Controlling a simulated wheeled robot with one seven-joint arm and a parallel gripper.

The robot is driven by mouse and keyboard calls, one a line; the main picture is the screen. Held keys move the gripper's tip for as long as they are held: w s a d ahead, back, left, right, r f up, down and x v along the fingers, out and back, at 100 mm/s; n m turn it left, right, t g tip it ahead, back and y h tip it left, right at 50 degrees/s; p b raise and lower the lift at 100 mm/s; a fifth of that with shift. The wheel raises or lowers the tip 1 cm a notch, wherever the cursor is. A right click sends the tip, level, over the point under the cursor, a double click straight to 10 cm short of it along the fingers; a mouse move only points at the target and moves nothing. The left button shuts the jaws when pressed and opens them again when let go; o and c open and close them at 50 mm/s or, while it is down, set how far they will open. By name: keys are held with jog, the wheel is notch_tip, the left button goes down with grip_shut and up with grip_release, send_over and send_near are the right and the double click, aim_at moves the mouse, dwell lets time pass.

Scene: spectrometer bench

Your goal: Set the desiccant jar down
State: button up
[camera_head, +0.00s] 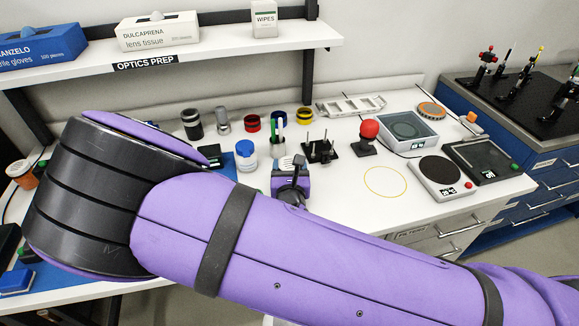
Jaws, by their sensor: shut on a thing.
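My gripper (295,165) is small in view beyond my purple forearm, over the white bench. Its dark fingers stand above a purple wrist part. They are shut on a pale thing, mostly hidden, which I take to be the desiccant jar (285,163). Its lower part and any gap to the bench top are hidden.
A white jar with a blue lid (246,151), a pen cup (278,149) and a black post holder (320,150) are close by. A red-knobbed tool (368,131), grey tray (408,131) and round-plate device (441,173) stand to the right. The yellow ring (385,182) is empty.

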jog(key=shift+f, duration=0.1)
jog(key=o, duration=1)
jog(key=shift+f, duration=0.1)
jog(key=shift+c, duration=0.2)
jog(key=shift+s, duration=0.25)
jog(key=s, duration=1.1)
jog(key=shift+s+d+r, duration=0.2)
jog(key=shift+s+d, duration=0.05)
jog(key=shift+d, duration=0.1)
